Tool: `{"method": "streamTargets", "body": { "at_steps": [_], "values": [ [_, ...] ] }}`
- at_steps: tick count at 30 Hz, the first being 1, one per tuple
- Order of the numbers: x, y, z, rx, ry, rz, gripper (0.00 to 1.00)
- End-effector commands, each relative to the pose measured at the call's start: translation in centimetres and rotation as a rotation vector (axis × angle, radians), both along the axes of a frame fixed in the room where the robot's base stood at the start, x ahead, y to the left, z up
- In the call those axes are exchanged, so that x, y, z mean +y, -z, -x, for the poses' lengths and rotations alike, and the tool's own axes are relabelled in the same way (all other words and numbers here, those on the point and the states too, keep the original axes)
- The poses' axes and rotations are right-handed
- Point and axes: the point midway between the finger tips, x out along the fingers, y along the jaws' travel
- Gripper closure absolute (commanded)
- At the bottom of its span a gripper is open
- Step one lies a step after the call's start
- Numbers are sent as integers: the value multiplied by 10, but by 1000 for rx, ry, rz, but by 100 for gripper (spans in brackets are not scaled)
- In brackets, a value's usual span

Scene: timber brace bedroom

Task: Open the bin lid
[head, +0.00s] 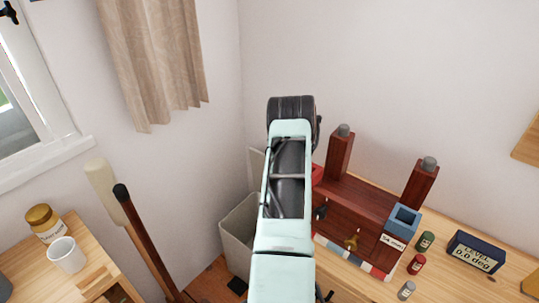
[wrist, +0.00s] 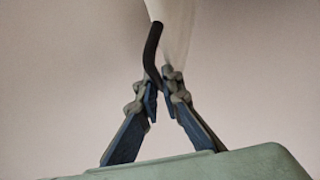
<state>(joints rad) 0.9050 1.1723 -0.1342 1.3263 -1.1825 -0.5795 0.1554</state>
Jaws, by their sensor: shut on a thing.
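The pale grey bin (head: 238,238) stands on the floor in the corner, left of the wooden bench and partly hidden by my arm. A pale upright panel (head: 256,166) shows just above it behind my arm; it looks like the raised lid, but most of it is hidden. In the wrist view my gripper (wrist: 158,84) is shut on a dark curved bar (wrist: 153,48), which looks like the lid handle. A whitish piece (wrist: 176,32) sits beside the bar at the top. My fingertips are hidden in the head view.
A bench with a dark red timber model (head: 355,207), small jars and a level box (head: 475,252) stands on the right. A left table holds a white mug (head: 67,255) and a jar (head: 44,222). Long handled tools (head: 142,235) lean left of the bin.

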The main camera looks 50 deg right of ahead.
Motion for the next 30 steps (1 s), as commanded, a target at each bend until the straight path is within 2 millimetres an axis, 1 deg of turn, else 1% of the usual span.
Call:
{"method": "streamTargets", "body": {
  "at_steps": [1, 14, 15, 19, 30],
  "values": [
    [-7, 11, 15, 29, 17, -2, 100],
    [-9, 11, 15, 28, 17, -1, 100],
    [-9, 11, 15, 28, 17, -1, 89],
    [-8, 10, 13, 26, 15, -1, 76],
    [-6, 3, 9, 15, 10, 1, 76]
  ]
}}
